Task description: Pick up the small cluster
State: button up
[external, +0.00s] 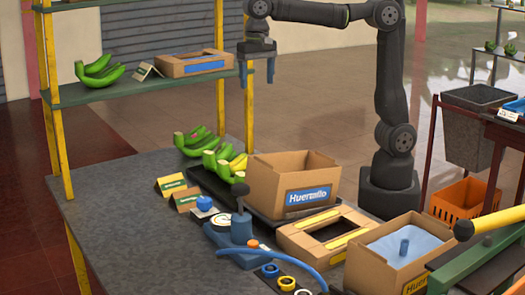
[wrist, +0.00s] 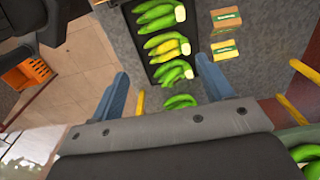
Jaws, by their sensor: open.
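Several green banana clusters lie on the table. One cluster (external: 190,142) rests at the far end of the row, behind the black tray; a small cluster that looks like the same one shows between my fingers in the wrist view (wrist: 180,101). Other clusters (external: 218,160) lie in the tray, one partly yellow (wrist: 168,46). Which one is the small cluster is not certain. My gripper (external: 257,74) is open and empty, pointing down well above the table. Its two blue fingers (wrist: 163,85) are spread apart, with the row of clusters beyond them.
A cardboard box (external: 262,184) stands beside the clusters, with cards (external: 171,184) on the other side. A shelf (external: 125,88) with a yellow post carries another banana cluster (external: 98,72) and a shallow carton (external: 194,64). A blue tool (external: 238,232) stands in front.

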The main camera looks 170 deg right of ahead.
jog(key=c, duration=0.4)
send_over(241, 174)
notch_tip(241, 174, down, 11)
notch_tip(241, 174, down, 11)
jog(key=shift+s+a+f, duration=0.1)
jog(key=shift+f, duration=3.05)
